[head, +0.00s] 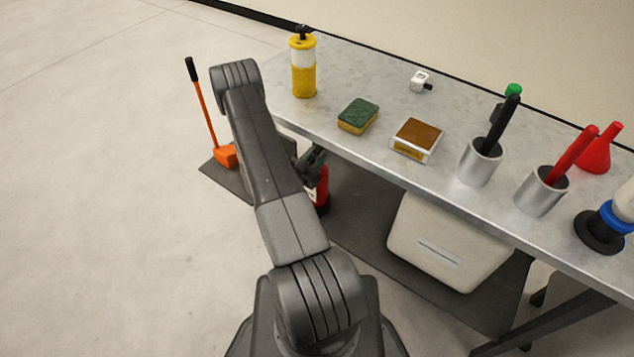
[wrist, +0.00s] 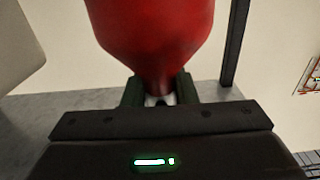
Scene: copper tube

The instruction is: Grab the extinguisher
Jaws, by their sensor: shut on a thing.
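The red extinguisher (head: 322,188) shows in the head view below the table's near edge, partly hidden behind my arm. In the wrist view its red body (wrist: 155,35) fills the top middle and narrows to a neck between my two fingers. My gripper (head: 312,160) is at the extinguisher's top, shut on its neck. The fingers also show in the wrist view (wrist: 160,96), one on each side of the neck. I cannot tell whether the extinguisher's base touches the dark board below.
The metal table (head: 375,155) bears a yellow bottle (head: 304,80), a sponge (head: 358,115), a box (head: 417,139) and metal cups (head: 480,164). Under it are a dark board (head: 365,220) and a white case (head: 445,245). An orange-handled tool (head: 205,115) stands left. Floor is clear further left.

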